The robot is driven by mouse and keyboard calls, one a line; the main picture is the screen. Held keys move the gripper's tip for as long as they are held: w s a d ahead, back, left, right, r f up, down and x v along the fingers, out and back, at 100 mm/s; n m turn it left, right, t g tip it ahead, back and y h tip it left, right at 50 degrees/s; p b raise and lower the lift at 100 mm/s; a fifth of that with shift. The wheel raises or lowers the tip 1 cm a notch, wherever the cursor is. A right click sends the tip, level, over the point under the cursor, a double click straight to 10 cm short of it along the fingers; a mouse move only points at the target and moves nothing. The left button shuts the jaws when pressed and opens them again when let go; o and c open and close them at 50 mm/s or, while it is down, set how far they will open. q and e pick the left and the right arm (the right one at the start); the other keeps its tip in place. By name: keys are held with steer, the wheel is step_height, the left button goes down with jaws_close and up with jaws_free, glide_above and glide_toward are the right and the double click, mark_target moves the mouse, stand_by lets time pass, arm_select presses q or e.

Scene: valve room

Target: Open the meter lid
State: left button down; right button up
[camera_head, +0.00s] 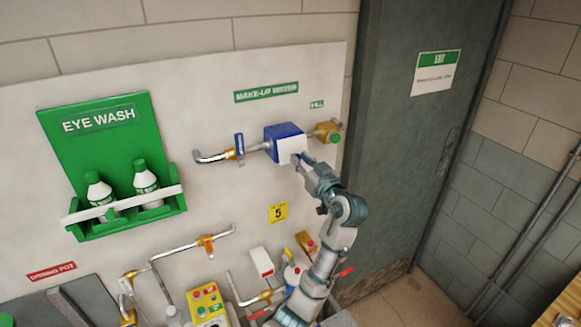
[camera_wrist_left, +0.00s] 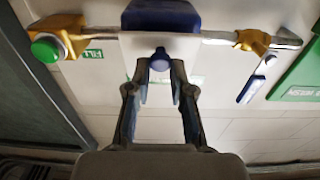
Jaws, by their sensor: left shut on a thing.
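The meter is a blue box (camera_head: 283,130) on the pipe along the wall panel in the head view. Its lid is a white plate (camera_head: 291,150) on the front. In the left wrist view, the blue body (camera_wrist_left: 160,14) is at the top, with the white lid (camera_wrist_left: 135,48) below it. A round blue knob (camera_wrist_left: 159,62) projects from the lid. My left gripper (camera_head: 299,160) is at the lid; its fingers (camera_wrist_left: 160,72) are on both sides of the knob, shut on it. How far the lid is tilted is hard to tell. My right gripper is not in view.
Pipes with a brass valve and green button (camera_head: 328,132) and a blue-handled valve (camera_head: 239,145) flank the meter. An eye wash station (camera_head: 105,135) hangs left. Pipes and a yellow box (camera_head: 207,303) are below. A grey door (camera_head: 415,120) is right.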

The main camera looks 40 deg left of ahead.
arm_select(q)
steer(key=shift+d+r, duration=0.1)
steer(key=shift+r, duration=0.2)
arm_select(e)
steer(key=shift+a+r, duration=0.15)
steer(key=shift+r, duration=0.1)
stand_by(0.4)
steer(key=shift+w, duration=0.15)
arm_select(q)
steer(key=c, duration=1)
jaws_free()
steer(key=shift+w+f, duration=0.15)
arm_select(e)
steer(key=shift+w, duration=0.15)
